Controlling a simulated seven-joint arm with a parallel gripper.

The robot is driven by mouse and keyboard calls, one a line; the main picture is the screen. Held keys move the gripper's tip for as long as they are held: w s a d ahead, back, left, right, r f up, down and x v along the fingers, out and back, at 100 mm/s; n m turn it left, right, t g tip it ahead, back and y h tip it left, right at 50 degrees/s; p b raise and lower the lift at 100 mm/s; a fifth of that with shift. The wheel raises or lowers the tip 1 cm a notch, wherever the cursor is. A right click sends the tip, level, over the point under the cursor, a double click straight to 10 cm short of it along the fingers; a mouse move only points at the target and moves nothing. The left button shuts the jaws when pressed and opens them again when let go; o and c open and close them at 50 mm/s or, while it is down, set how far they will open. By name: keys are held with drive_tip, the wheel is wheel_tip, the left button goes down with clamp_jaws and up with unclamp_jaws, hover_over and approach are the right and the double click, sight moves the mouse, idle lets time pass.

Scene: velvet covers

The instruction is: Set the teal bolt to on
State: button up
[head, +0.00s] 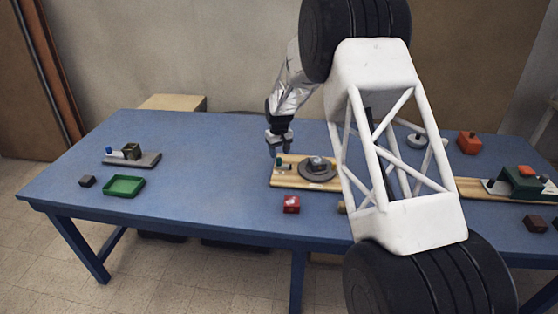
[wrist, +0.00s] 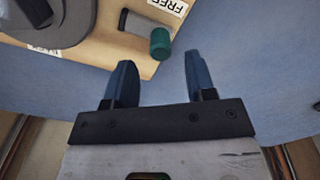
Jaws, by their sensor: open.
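The teal bolt shows as a small teal knob (wrist: 160,42) in the wrist view, at the end of a dark slot in a wooden board (wrist: 95,48). A label reading FREE lies beside the slot. In the head view the board (head: 290,182) lies mid-table, with the teal knob (head: 279,162) at its left end. My gripper (wrist: 163,75) is open and empty; the knob is beyond its fingertips and apart from them. In the head view my gripper (head: 278,153) is above the board's left end.
A grey round piece (head: 318,172) sits on the same board. A red block (head: 291,204) lies in front. At the left are a green tray (head: 124,186), a dark block (head: 87,181) and a grey latch base (head: 145,161). Part of the table at right is hidden.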

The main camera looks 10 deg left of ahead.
sight(279, 158)
drive_tip(key=shift+f, duration=2.2)
clamp_jaws()
